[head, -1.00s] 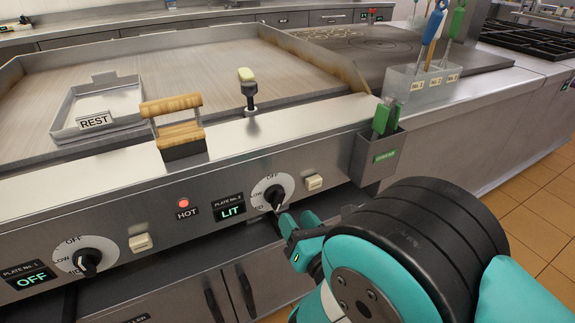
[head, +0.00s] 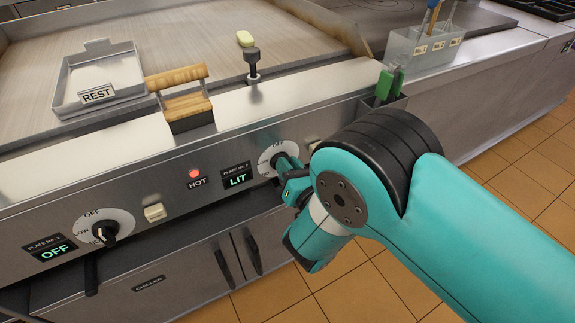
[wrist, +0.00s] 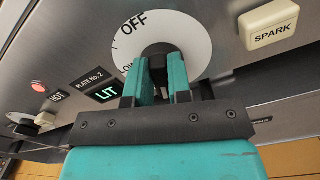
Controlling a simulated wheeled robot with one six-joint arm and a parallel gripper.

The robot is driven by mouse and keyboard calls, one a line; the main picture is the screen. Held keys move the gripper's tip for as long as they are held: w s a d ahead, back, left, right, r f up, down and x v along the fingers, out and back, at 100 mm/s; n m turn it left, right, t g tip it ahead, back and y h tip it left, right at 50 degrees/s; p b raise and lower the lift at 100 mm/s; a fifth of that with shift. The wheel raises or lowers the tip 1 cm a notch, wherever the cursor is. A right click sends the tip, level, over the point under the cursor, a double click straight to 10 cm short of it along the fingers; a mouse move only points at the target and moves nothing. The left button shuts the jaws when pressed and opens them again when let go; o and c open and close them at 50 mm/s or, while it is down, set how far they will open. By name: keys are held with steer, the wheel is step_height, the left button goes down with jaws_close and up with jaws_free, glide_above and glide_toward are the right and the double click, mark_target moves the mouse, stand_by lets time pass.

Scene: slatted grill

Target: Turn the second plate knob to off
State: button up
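The second plate knob sits on a white dial (head: 269,151) marked OFF, on the grill's front panel. The dial (wrist: 192,45) fills the top of the wrist view. The Plate No. 2 display (head: 238,180) beside it reads LIT. My gripper (head: 285,172) is at this dial in the head view and hides most of the knob. In the wrist view my gripper (wrist: 159,72) has its two teal fingers on either side of the dark knob, with a narrow gap between them. I cannot tell whether they press on it.
A red HOT lamp (head: 194,174) glows left of the display. A SPARK button (wrist: 269,24) is right of the dial. The Plate No. 1 knob (head: 104,232) is at the left, its display (head: 55,253) reading OFF.

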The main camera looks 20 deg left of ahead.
jaws_close()
steer(key=m+b, duration=0.8)
steer(key=m, duration=0.2)
steer(key=f+m+b, duration=0.1)
steer(key=m+b, duration=0.7)
steer(key=m, duration=0.3)
steer(key=f+m+b, duration=0.1)
steer(key=m+b, duration=0.6)
steer(key=m, duration=0.3)
steer(key=shift+s+a+f+m+b, duration=0.15)
steer(key=shift+s+f+m+b, duration=0.1)
steer(key=shift+m+b, duration=0.15)
steer(key=o, duration=0.8)
jaws_free()
steer(key=shift+r, duration=0.1)
